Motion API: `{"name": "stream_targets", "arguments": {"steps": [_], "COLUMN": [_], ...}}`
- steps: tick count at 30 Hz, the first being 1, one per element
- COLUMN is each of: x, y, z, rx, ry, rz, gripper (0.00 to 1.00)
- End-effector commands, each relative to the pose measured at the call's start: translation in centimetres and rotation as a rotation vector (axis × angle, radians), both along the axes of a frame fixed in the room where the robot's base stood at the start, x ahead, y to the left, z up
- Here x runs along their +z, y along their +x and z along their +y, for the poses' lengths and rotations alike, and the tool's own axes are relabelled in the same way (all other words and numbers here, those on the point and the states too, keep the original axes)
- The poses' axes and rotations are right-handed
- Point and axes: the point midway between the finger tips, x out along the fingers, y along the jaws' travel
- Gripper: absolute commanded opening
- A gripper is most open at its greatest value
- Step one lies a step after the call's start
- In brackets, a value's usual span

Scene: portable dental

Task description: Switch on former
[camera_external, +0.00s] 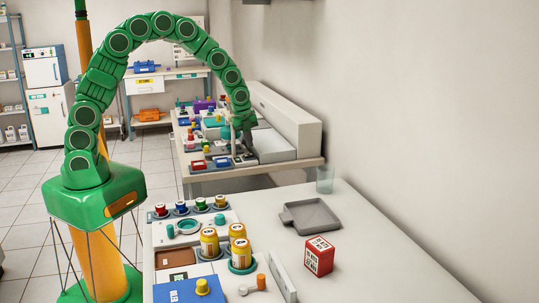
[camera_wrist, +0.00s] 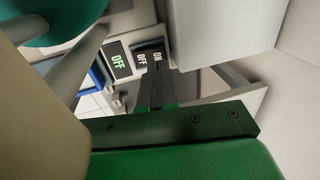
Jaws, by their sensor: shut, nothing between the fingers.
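In the wrist view, a light panel carries a small dark display (camera_wrist: 118,61) with "OFF" in green letters. Beside it is a dark switch (camera_wrist: 149,54) marked "OFF" and "ON". I take this panel to be the former's front, but most of that machine is hidden. My gripper (camera_wrist: 156,72) is shut and empty, its dark fingertips just in front of the switch and covering part of it. I cannot tell whether they touch. In the external view, my gripper (camera_external: 247,143) reaches down among the items on the far bench, and the switch is too small to make out.
A grey-white block (camera_external: 270,145) stands close to the right of my gripper. A teal round part (camera_wrist: 55,22) and a grey bar (camera_wrist: 82,52) are close on the left in the wrist view. The near table (camera_external: 380,265) holds jars, a grey tray (camera_external: 311,216) and a red box (camera_external: 320,256).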

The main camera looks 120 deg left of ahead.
Motion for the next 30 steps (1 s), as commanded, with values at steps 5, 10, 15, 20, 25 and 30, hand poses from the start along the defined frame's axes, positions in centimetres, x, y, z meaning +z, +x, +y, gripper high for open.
{"name": "stream_targets", "arguments": {"steps": [5, 10, 15, 20, 25, 30], "x": [-1.9, -2.8, -3.1, -3.1, -3.2, -3.6], "y": [0.2, 0.3, 0.4, 0.4, 0.4, 0.7], "z": [0.2, 0.4, 0.4, 0.4, 0.4, 0.5], "rx": [0.0, 0.0, 0.0, 0.0, 0.0, -0.002], "ry": [-0.001, -0.001, 0.0, -0.001, -0.004, -0.032], "rz": [0.003, 0.002, 0.001, 0.001, 0.004, 0.029], "gripper": [0.0, 0.0, 0.0, 0.0, 0.0, 0.0]}}
